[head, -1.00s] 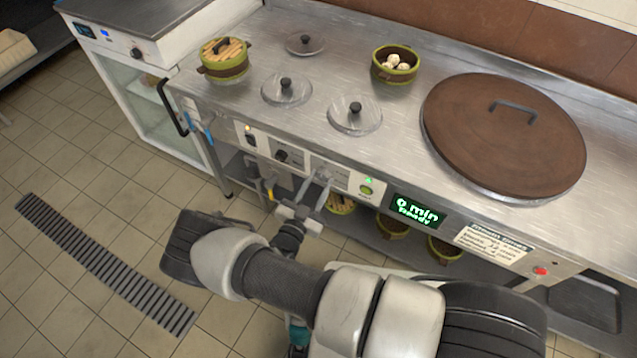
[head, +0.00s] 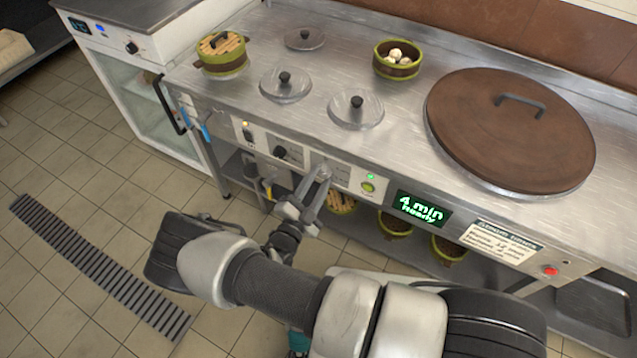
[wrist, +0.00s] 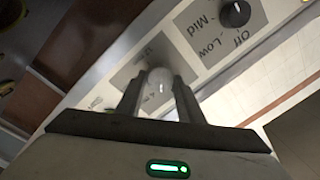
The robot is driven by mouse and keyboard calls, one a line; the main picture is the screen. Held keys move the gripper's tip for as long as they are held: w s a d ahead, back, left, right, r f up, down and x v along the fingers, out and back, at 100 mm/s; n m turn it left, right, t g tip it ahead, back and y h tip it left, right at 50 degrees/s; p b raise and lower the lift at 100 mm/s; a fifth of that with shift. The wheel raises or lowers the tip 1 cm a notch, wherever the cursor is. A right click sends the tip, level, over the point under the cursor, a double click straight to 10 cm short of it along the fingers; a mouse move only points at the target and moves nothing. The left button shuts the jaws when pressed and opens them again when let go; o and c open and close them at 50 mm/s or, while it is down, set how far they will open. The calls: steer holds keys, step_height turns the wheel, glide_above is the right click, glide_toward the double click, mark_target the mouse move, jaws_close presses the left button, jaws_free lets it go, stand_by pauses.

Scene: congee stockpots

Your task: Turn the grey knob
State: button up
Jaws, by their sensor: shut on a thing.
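The grey knob (head: 324,171) is on the front panel of the steel counter, between a black knob and a green button. In the wrist view the grey knob (wrist: 160,84) is a round, pale grey cap between the two fingers. My gripper (head: 315,182) is shut on it, with the fingers pointing up at the panel; it also shows in the wrist view (wrist: 157,98). The fingers hide the sides of the knob. The display (head: 421,208) to the right reads "4 min" in green, with "Ready" under it.
A black knob (wrist: 235,13) beside it is marked Off, Low and Mid. A lit green button (head: 368,187) and a red button (head: 551,271) sit along the panel. Lids, steamer baskets and a large brown lid (head: 510,135) rest on the counter. Tiled floor is open at left.

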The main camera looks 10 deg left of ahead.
steer(key=m+b, duration=0.1)
steer(key=m, duration=0.3)
steer(key=shift+f, duration=0.15)
steer(key=m+b, duration=0.1)
steer(key=m, duration=0.2)
steer(key=shift+a+m+h, duration=0.1)
steer(key=shift+m+h, duration=0.2)
steer(key=shift+m, duration=0.1)
steer(key=m, duration=0.4)
steer(key=m+h, duration=0.1)
steer(key=m, duration=0.2)
steer(key=shift+a+m+b, duration=0.1)
steer(key=shift+m+b, duration=0.3)
steer(key=m, duration=0.3)
steer(key=shift+m+g, duration=0.3)
steer(key=shift+m, duration=0.1)
steer(key=m, duration=1)
steer(key=shift+w+r+g+p, duration=0.1)
steer(key=shift+r+g+p, duration=0.1)
steer(key=shift+g+p, duration=0.15)
steer(key=shift+m, duration=0.3)
steer(key=o, duration=1.1)
steer(key=shift+c, duration=0.2)
